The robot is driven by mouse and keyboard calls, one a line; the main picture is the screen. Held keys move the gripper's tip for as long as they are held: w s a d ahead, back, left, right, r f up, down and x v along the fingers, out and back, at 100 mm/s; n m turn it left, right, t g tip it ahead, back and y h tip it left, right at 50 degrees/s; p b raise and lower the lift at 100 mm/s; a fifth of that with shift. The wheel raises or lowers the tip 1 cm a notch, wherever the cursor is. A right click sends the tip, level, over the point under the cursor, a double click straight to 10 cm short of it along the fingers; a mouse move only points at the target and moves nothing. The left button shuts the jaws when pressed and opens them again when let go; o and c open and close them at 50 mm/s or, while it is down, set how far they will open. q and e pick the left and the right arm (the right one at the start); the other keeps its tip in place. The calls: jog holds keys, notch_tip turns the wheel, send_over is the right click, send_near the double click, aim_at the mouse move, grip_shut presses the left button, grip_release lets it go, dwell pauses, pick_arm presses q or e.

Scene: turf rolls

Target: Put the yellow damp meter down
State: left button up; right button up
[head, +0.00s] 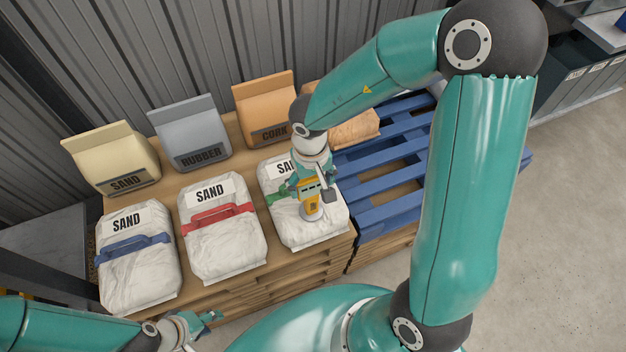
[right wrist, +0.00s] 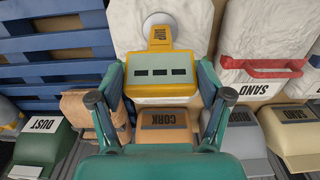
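The yellow damp meter (head: 311,190) is held by my right gripper (head: 308,184) over the white sand bag with the green handle (head: 322,230). In the right wrist view the meter (right wrist: 160,92) sits between both fingers, with its grey face towards the camera and its pale round head (right wrist: 160,22) pointing at the bag. I cannot tell whether that head touches the bag. My left gripper (head: 206,324) is empty near the bottom edge, in front of the wooden stack; its finger opening is unclear.
White sand bags with a red handle (head: 226,240) and a blue handle (head: 138,268) lie to the left on wooden boards. Behind stand the sand (head: 112,155), rubber (head: 190,132) and cork (head: 264,108) sacks. A blue pallet (head: 395,190) is to the right.

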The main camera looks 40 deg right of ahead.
jog(key=o, duration=0.3)
jog(key=shift+r, duration=0.1)
notch_tip(320, 180, up, 12)
jog(key=p, duration=0.4)
dwell(0.6)
